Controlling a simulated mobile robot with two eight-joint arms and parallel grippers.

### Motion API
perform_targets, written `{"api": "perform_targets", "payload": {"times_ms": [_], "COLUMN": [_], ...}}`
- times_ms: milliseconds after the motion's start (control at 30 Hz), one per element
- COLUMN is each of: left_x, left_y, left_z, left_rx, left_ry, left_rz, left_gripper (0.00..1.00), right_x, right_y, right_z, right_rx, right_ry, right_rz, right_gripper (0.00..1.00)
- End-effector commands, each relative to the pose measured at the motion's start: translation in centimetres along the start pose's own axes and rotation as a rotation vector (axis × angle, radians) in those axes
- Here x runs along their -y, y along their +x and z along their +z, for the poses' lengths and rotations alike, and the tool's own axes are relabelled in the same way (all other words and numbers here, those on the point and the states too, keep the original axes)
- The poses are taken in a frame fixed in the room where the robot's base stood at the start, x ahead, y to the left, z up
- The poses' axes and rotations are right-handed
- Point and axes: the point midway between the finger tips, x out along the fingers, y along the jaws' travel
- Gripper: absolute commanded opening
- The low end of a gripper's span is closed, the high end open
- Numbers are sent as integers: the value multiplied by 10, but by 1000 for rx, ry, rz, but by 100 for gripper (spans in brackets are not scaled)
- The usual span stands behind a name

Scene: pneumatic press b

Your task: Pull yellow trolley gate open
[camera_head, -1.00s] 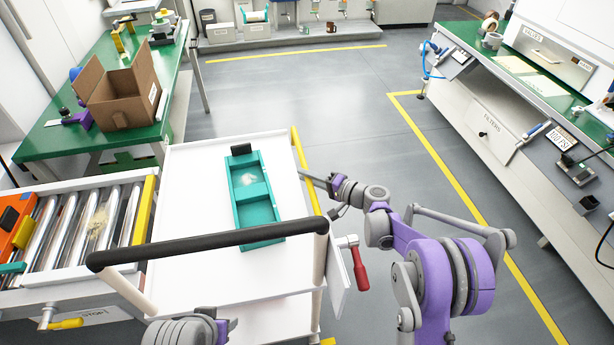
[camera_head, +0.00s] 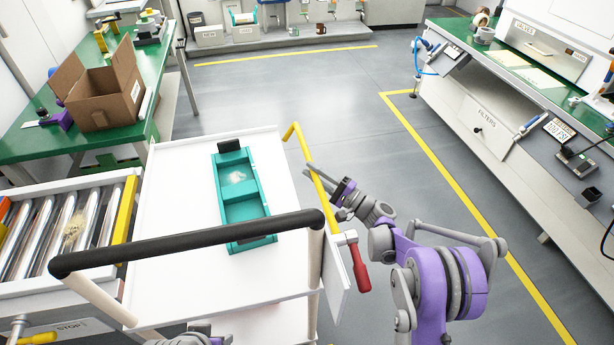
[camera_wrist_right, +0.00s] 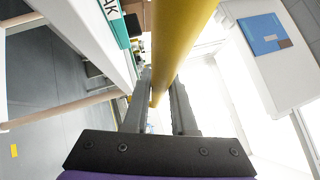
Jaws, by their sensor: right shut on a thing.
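The yellow trolley gate (camera_head: 316,168) is a bar along the right side of the white trolley (camera_head: 168,195). In the head view its far end bends at the trolley's far right corner, and the bar slants outward over the floor. My right gripper (camera_head: 338,194) is at the bar from its right side. In the right wrist view my right gripper (camera_wrist_right: 160,108) has its two fingers on either side of the yellow bar (camera_wrist_right: 178,45), shut on it. Only a grey part of my left arm shows at the bottom edge; its gripper is out of view.
A teal tray (camera_head: 243,208) lies on the trolley, behind its black handle (camera_head: 190,240). A red-handled lever (camera_head: 358,268) sticks out at the near right corner. A roller conveyor (camera_head: 65,235) adjoins on the left. The floor (camera_head: 420,180) right of the gate is clear up to the workbench.

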Motion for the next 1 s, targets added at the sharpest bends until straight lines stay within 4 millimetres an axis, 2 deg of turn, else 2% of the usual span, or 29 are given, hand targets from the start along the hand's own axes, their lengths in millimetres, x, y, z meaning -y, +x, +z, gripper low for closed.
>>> {"api": "perform_targets", "payload": {"times_ms": [33, 133, 300, 1000], "left_x": [0, 0, 0, 0], "left_y": [9, 17, 28, 55], "left_z": [3, 5, 8, 14], "left_rx": [3, 6, 9, 16], "left_ry": [0, 0, 0, 0], "left_rz": [0, 0, 0, 0], "left_gripper": [50, 50, 50, 50], "right_x": [-6, -7, -10, -39], "right_y": [-4, -9, -17, -36], "right_z": [-5, -9, -17, -36], "right_rx": [-2, -1, -2, 3], "right_ry": [33, 100, 93, 90], "right_rz": [-32, -99, -92, -88], "right_gripper": [0, 0, 0, 0]}}
